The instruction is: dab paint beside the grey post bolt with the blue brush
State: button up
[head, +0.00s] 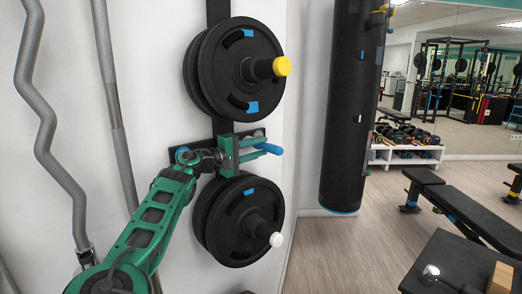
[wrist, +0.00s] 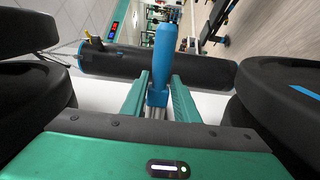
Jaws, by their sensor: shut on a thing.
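My gripper (head: 240,150) is between the upper and lower weight plates on the wall rack. It is shut on the blue brush (head: 268,149), whose blue handle points right, away from the wall. In the wrist view the brush (wrist: 165,52) stands between the two green fingers of my gripper (wrist: 158,100), its blue handle pointing away from the camera. The bristles are hidden by the gripper. A small grey knob-like thing (head: 258,133) shows just above the fingers; I cannot tell whether it is the grey post bolt. No paint mark can be made out.
Black plates hang close above (head: 215,70) and below (head: 230,220) my gripper, on pegs with a yellow end (head: 282,66) and a white end (head: 276,239). A black punching bag (head: 345,110) hangs to the right. Grey bars (head: 45,120) are on the left wall.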

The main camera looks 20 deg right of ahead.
aim_at(275, 152)
jog(key=shift+v, duration=2.4)
jog(key=shift+s, duration=0.1)
jog(key=shift+s+d, duration=0.45)
jog(key=shift+s, duration=0.65)
jog(key=shift+s+d, duration=0.45)
jog(key=shift+s, duration=0.6)
jog(key=shift+s+d, duration=0.4)
jog(key=shift+s, duration=0.7)
jog(key=shift+w, duration=0.1)
jog(key=shift+g, duration=0.5)
jog(key=shift+w+a, duration=0.45)
jog(key=shift+w, duration=0.4)
jog(key=shift+w+a, duration=0.4)
jog(key=shift+w, duration=0.5)
jog(key=shift+w+a, duration=0.45)
jog(key=shift+w, duration=0.4)
